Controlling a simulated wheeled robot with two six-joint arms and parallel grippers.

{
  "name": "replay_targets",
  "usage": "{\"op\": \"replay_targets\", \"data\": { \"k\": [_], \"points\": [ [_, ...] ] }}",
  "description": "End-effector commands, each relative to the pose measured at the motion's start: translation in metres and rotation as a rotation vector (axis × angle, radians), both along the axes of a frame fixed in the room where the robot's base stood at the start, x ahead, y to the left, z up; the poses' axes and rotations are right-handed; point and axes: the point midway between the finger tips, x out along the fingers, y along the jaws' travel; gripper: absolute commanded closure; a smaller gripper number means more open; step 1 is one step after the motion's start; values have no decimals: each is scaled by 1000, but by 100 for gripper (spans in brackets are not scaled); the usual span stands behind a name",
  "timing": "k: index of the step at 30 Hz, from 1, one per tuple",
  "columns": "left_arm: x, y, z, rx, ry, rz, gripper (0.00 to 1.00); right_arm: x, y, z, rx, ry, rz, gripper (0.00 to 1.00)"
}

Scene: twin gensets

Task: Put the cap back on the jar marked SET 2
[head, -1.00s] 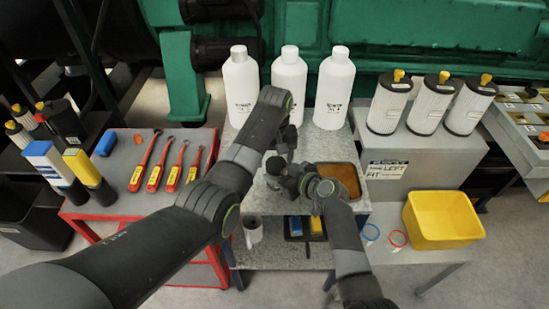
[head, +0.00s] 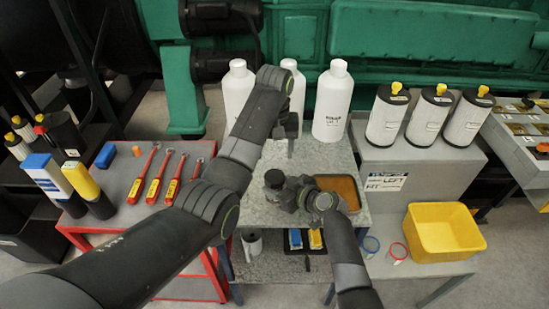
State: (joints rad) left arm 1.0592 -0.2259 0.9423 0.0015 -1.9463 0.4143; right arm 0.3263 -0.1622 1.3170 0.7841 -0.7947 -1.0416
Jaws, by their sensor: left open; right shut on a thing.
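My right gripper (head: 282,189) is low over the grey worktable (head: 300,160), left of a tray with a brown bottom. It is shut on a dark round thing (head: 273,179). I cannot tell whether this is the jar, its cap or both, and no SET 2 mark is readable. My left gripper (head: 291,146) points down, open, above and behind the right one, apart from the dark thing. Nothing shows clearly between its fingers. Its arm hides part of the worktable and of the middle white bottle.
Several white bottles (head: 332,105) stand at the worktable's back. The brown-bottomed tray (head: 339,190) lies right of my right gripper. Filters with yellow tops (head: 387,115) and a yellow bin (head: 444,227) stand right. Red-handled tools (head: 143,180) lie left. A lower shelf holds small items.

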Motion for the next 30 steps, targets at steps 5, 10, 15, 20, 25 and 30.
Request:
{"op": "replay_targets", "data": {
  "k": [5,10,15,20,25,30],
  "points": [
    [-1,0,0,1,3,-3,39,0,0,0,0,0,0,100],
    [-1,0,-4,0,4,-3,39,0,0,0,0,0,0,100],
    [-1,0,-25,0,7,-3,39,0,0,0,0,0,0,100],
    [-1,0,-51,1,6,-3,39,0,0,0,0,0,0,100],
    [-1,0,-71,1,5,-2,39,0,0,0,0,0,0,100],
    [-1,0,-80,0,3,-2,39,0,0,0,0,0,0,100]
  ]
}}
